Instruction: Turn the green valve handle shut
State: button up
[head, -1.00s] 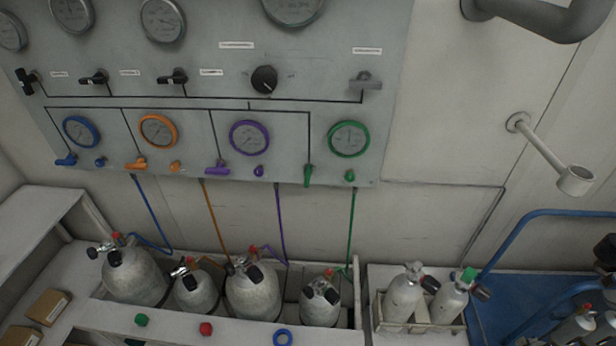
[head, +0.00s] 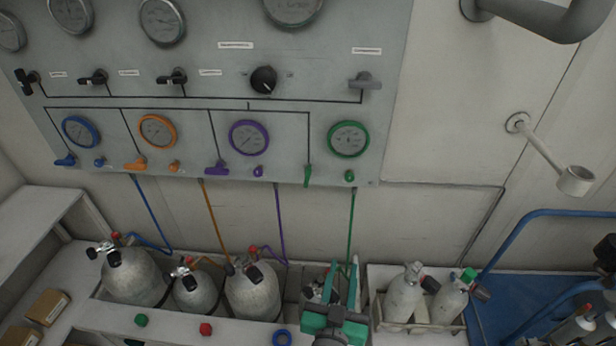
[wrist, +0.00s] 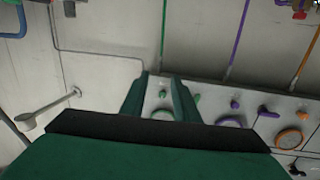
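The green valve handle (head: 308,176) hangs vertically at the lower edge of the wall panel, left of and below the green-ringed gauge (head: 349,139). The blue, orange and purple handles beside it lie about level. My gripper (head: 344,270) is in front of the small cylinder at lower centre, below and a little right of the green handle and apart from it. Its two fingers are spread with nothing between them. In the wrist view, the open gripper (wrist: 161,78) points at the panel, and the green handle (wrist: 196,98) shows just right of the right finger.
A small green knob (head: 350,176) sits right of the handle, with a green hose (head: 352,225) running down below it. The purple handle (head: 217,169) is to the left. Several cylinders stand below the panel.

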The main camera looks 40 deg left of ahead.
aim_at(307, 176)
jog(key=w+a+r+y, duration=0.3)
jog(key=a+r, duration=1)
jog(key=shift+g, duration=0.3)
jog(key=x, duration=1)
jog(key=shift+w+a+f, duration=0.1)
jog(key=shift+w+f, duration=0.05)
jog(key=shift+w, duration=0.05)
grip_shut()
